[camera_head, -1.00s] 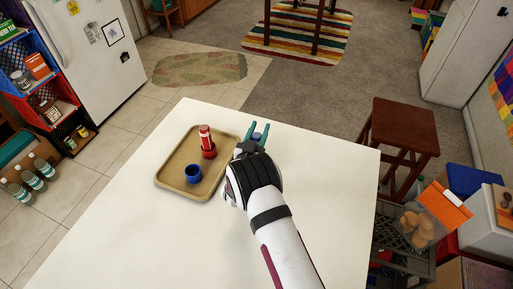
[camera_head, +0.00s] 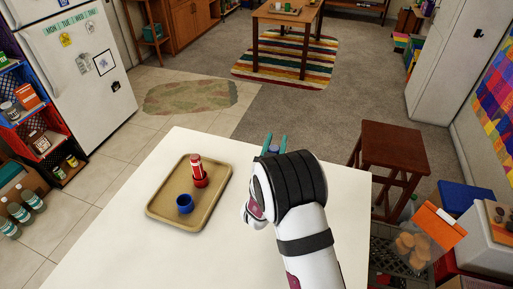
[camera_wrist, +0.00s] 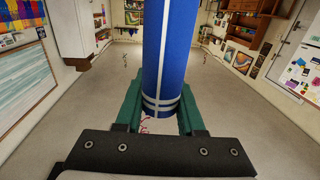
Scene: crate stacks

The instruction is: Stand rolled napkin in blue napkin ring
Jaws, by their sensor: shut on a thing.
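My gripper (camera_head: 273,144) has green fingers and is shut on a blue rolled napkin with white stripes (camera_wrist: 165,60). In the wrist view the napkin stands upright between the fingers, its top out of frame. In the head view my wrist hides most of it, and only a small blue part shows between the fingertips. The blue napkin ring (camera_head: 184,205) sits empty on the tan tray (camera_head: 165,219), to the left of my gripper and apart from it.
The tray lies on a white table (camera_head: 125,245) whose top is otherwise clear. A brown stool (camera_head: 392,145) stands beyond the table's right edge. Crates and a clear container (camera_head: 412,243) are at the right, and a fridge (camera_head: 75,80) is at the far left.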

